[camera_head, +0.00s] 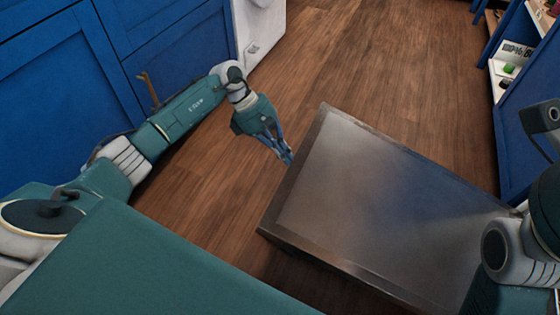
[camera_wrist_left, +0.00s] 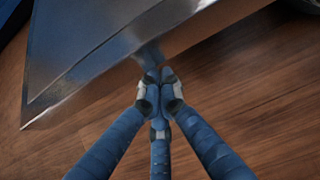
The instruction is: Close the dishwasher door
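The dishwasher door (camera_head: 390,205) is a flat, brushed-metal slab with a darker rim, lowered open over the wood floor in the head view. Its metal surface and edge also fill the upper left of the left wrist view (camera_wrist_left: 100,45). My left gripper (camera_head: 288,157) is beside the door's left edge, fingers pointing at it. In the left wrist view the fingers (camera_wrist_left: 160,75) are drawn together with nothing seen between them, their tips near the door's edge. I cannot tell whether they touch it.
Blue cabinets (camera_head: 60,75) stand at the upper left, with a white unit (camera_head: 262,35) beside them. A blue open shelf (camera_head: 535,110) with small items stands at the right. The wood floor (camera_head: 370,60) beyond the door is clear.

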